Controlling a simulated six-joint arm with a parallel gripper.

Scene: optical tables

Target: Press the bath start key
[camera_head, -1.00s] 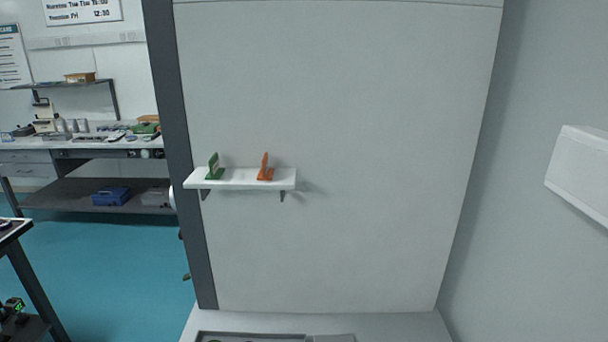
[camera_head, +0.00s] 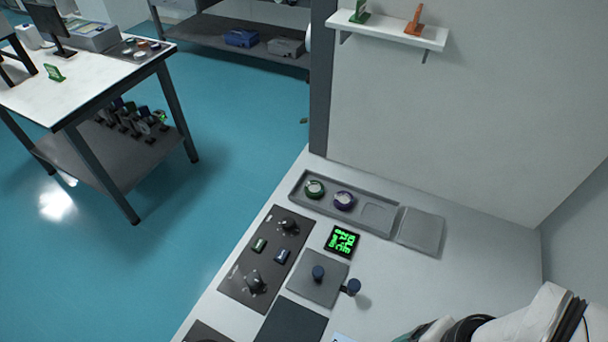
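A dark control panel (camera_head: 238,284) lies on the white bench at the lower middle. The key labels are too small to read, so I cannot tell which is the bath start key. A black display (camera_head: 342,240) with green characters stands right of the panel. Part of my arm shows at the bottom right; my gripper is not in view.
A grey plate (camera_head: 304,286) with dark blue knobs sits right of the panel. A grey tray (camera_head: 330,208) with two round pots lies behind, beside a grey pad (camera_head: 420,231). A wall shelf (camera_head: 388,33) hangs above. Another table (camera_head: 40,100) stands left across the floor.

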